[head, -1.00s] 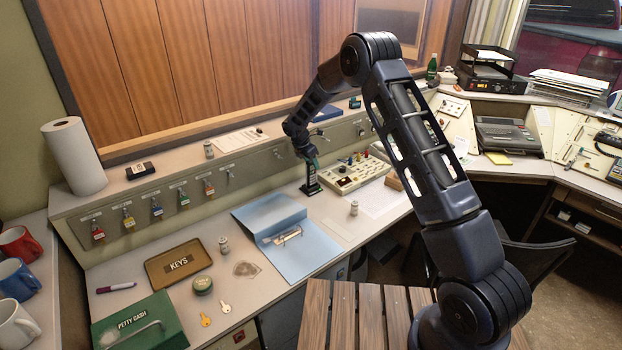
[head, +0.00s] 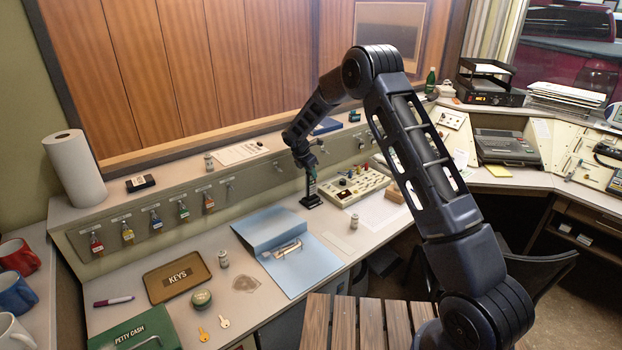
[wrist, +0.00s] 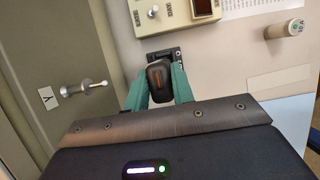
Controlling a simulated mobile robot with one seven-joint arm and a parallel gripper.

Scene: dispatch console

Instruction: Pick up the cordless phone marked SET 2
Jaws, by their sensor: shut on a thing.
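A dark upright cordless phone (head: 311,186) stands at a small black base (head: 311,201) on the desk, left of the cream switch panel. My gripper (head: 309,168) reaches down over it from above. In the wrist view the phone's rounded black top (wrist: 160,84) sits between the two green fingers of my gripper (wrist: 157,90), which are shut on it. Part of the black base (wrist: 158,57) shows behind it. I cannot read any SET 2 marking, and I cannot tell whether the phone is clear of the base.
The switch panel (head: 358,186) stands close on the right. The key-hook panel (head: 150,220) rises behind, with a hook (wrist: 88,87) near my gripper. A dark box-like item (head: 140,183) is on the ledge.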

